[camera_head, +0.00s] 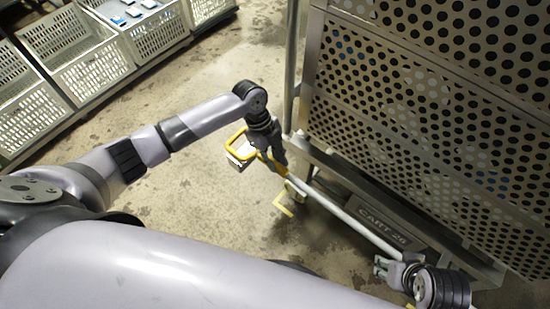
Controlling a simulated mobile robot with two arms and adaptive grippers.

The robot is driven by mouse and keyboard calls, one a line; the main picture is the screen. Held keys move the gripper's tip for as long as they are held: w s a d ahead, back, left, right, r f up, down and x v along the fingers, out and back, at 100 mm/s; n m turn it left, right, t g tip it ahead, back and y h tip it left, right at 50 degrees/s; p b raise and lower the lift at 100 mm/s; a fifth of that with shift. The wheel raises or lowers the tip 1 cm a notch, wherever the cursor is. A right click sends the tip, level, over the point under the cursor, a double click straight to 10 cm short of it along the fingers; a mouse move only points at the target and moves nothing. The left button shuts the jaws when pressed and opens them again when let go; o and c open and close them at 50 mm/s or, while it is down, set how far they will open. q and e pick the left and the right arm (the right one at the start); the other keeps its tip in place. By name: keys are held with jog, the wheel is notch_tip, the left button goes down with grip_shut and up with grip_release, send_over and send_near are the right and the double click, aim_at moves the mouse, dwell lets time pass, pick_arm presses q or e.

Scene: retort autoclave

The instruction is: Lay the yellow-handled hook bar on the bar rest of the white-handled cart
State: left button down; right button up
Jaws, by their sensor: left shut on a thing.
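The hook bar has a yellow loop handle (236,143) and a long pale shaft (345,219) that slants down to the right. My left gripper (276,162) is shut on the bar just beside the handle. The shaft runs along the lower side of a metal cart with perforated panels (400,110) and a plate reading "CART 26" (385,221). My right gripper (381,267) is near the shaft's far end, its fingertips apart and pointing left. The hook end is hidden or too small to tell. I cannot make out a white handle or which part is the bar rest.
A yellow bracket-like piece (287,203) shows below the shaft, near the cart's lower rail. A grey upright tube (291,65) stands at the cart's left edge. Pale slatted crates (95,75) line the upper left. Stained concrete floor (185,215) lies open between.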

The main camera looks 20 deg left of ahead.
pick_arm(q)
jog(key=shift+f, duration=0.1)
pick_arm(e)
jog(key=shift+s+r, duration=0.1)
jog(key=shift+r, duration=0.05)
dwell(0.6)
pick_arm(q)
jog(key=c, duration=1.6)
grip_release()
jog(key=shift+c, duration=0.2)
jog(key=shift+o, duration=1.4)
pick_arm(e)
jog(key=shift+s+r, duration=0.15)
pick_arm(q)
jog(key=shift+s+f, duration=0.1)
jog(key=shift+f, duration=0.05)
jog(key=shift+a+r, duration=0.2)
jog(key=shift+r, duration=0.25)
jog(key=v, duration=1.1)
jog(key=shift+r, duration=0.15)
